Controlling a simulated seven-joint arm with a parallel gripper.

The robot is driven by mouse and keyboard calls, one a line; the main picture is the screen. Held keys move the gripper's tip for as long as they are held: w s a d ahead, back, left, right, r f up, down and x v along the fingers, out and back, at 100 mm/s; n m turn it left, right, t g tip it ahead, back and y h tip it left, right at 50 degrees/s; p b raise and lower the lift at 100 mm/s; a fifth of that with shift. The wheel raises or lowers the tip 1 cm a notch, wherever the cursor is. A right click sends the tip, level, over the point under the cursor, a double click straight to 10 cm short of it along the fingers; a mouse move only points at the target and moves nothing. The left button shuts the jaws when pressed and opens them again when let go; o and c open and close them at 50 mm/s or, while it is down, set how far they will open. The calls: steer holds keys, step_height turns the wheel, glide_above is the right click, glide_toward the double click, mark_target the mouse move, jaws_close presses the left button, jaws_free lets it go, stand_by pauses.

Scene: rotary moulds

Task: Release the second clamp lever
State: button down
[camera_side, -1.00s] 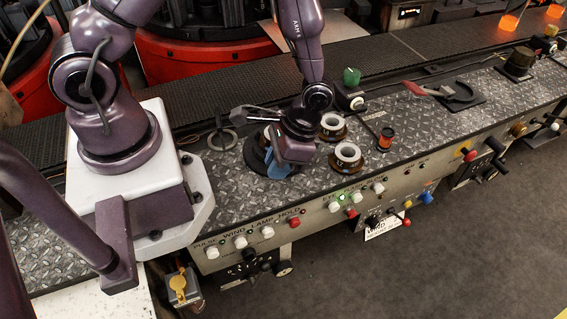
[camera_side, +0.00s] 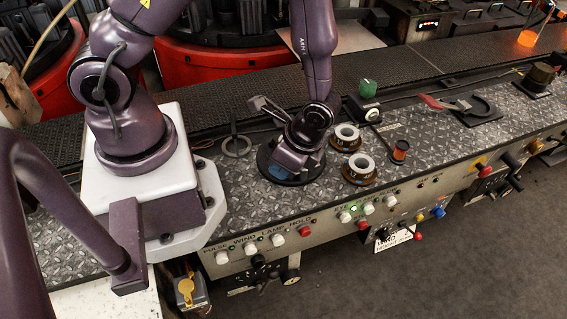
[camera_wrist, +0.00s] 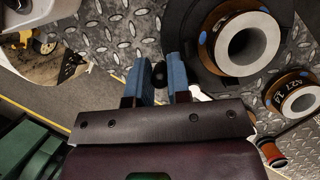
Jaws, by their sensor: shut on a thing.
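My gripper (camera_side: 283,171) is low over a round dark base plate (camera_side: 310,176) on the bench. In the wrist view its two blue fingers (camera_wrist: 159,82) are closed on a small black knob (camera_wrist: 159,71), which looks like the end of a clamp lever. The rest of that lever is hidden. The base plate (camera_wrist: 178,38) also shows in the wrist view, holding a mould ring (camera_wrist: 206,38) with a pale hollow centre. In the side view a grey lever-like piece (camera_side: 266,106) sticks up behind my gripper. I cannot tell whether it belongs to the clamp.
Two ringed moulds (camera_side: 347,133) (camera_side: 361,163) stand right of my gripper, with an orange-black spool (camera_side: 400,150) beyond. A green knob box (camera_side: 368,92) is behind. Buttons line the bench front (camera_side: 300,228).

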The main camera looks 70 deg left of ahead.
stand_by(0.4)
steer(key=c, duration=1.1)
jaws_free()
steer(key=shift+r, duration=0.1)
steer(key=v, duration=1.2)
steer(key=shift+w+r, duration=0.1)
steer(key=shift+r, duration=0.3)
